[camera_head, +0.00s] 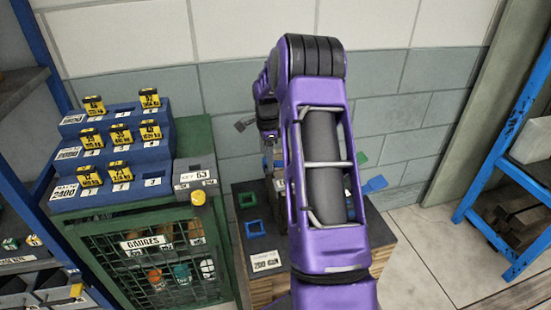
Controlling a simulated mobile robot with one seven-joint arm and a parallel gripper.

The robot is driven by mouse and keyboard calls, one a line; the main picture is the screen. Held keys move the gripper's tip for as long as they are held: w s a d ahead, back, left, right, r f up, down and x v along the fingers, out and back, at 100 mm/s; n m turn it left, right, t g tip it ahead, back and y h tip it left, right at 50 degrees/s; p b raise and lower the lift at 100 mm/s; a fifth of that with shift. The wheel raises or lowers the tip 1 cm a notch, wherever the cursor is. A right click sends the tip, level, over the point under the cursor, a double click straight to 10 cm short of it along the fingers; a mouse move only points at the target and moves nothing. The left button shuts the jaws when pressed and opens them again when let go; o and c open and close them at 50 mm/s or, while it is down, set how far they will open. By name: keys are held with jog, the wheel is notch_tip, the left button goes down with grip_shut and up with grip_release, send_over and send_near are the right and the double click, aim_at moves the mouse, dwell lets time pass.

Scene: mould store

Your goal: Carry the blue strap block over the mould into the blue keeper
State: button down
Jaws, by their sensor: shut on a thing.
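My gripper (268,138) hangs at the far side of my purple arm, above the dark-topped stand; my arm partly hides it. It is shut, and a small bit of blue (265,163) shows just below it, which looks like the blue strap block. A blue square frame (255,229), which looks like the blue keeper, lies open and empty on the stand's left part, below and left of my gripper. The mould is mostly or wholly hidden behind my arm.
A green square frame (247,200) lies just behind the blue one. Blue (375,184) and green (361,158) pieces stick out right of my arm. A printed card (265,261) lies in front. The green gauges cabinet (165,250) stands close at left, a blue rack (497,150) at right.

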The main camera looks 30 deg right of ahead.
jog(key=shift+w+a, duration=0.75)
jog(key=shift+a, duration=1.85)
jog(key=shift+a+f+b, duration=0.15)
jog(key=shift+f+b, duration=5.05)
jog(key=shift+f, duration=7.05)
jog(key=shift+a+r+p, duration=0.1)
jog(key=shift+r+p, duration=0.05)
jog(key=shift+p, duration=0.35)
jog(key=shift+f+b, duration=0.6)
jog(key=shift+f, duration=1.85)
